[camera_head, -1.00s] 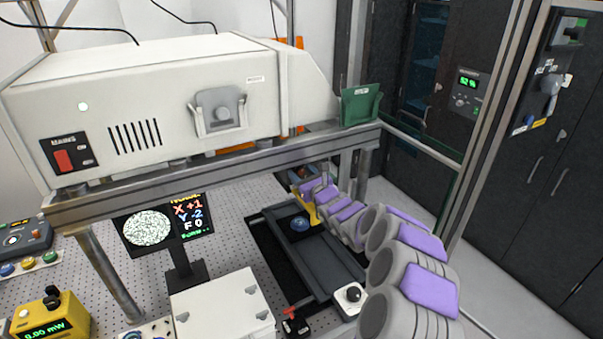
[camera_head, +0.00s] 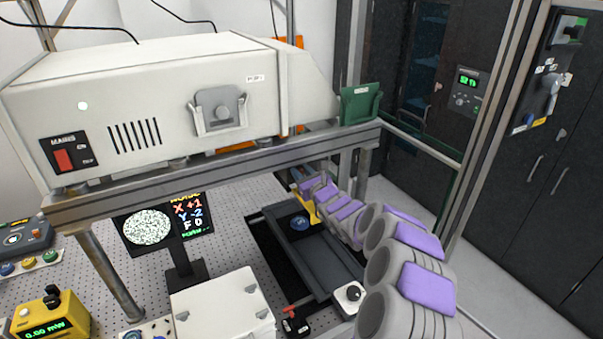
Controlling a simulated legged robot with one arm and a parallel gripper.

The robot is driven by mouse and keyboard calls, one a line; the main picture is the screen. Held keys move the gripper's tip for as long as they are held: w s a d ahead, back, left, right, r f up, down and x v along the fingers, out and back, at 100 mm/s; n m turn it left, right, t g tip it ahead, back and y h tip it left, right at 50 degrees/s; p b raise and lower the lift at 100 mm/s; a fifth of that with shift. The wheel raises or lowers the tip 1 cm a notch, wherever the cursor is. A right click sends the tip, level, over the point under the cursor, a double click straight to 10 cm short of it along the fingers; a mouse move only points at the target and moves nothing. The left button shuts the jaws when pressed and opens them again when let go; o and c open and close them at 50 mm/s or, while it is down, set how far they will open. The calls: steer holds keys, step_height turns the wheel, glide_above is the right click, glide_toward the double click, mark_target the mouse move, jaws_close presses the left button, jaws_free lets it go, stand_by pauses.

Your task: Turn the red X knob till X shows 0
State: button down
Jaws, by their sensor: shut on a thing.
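The monitor shows a readout (camera_head: 189,217) with X +1 in red, Y -2 in blue and F 0 in white. A round speckled pattern (camera_head: 147,228) is beside it on the left. My gripper (camera_head: 302,187) is at the far end of my grey and purple arm, under the bench's raised frame, near a yellow part (camera_head: 311,209). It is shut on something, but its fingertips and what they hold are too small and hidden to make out. I cannot pick out the red X knob. A dark stage (camera_head: 312,250) with a round blue piece (camera_head: 299,223) lies just in front of my gripper.
The cream instrument housing (camera_head: 150,100) and its metal frame (camera_head: 220,172) hang over the work area. A white box (camera_head: 222,305), a small red-handled black block (camera_head: 295,322) and a white block with a black knob (camera_head: 349,296) stand in front. A yellow power meter (camera_head: 50,315) is at left.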

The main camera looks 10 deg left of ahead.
steer(key=shift+f+n+b, duration=0.1)
steer(key=shift+n+b, duration=0.3)
steer(key=shift+b, duration=0.5)
steer(key=shift+n+b, duration=0.3)
steer(key=shift+b, duration=0.25)
steer(key=c, duration=0.8)
jaws_free()
steer(key=shift+c, duration=0.2)
steer(key=b+v, duration=0.1)
steer(key=v, duration=1.6)
steer(key=shift+s+d, duration=0.1)
steer(key=shift+d, duration=0.05)
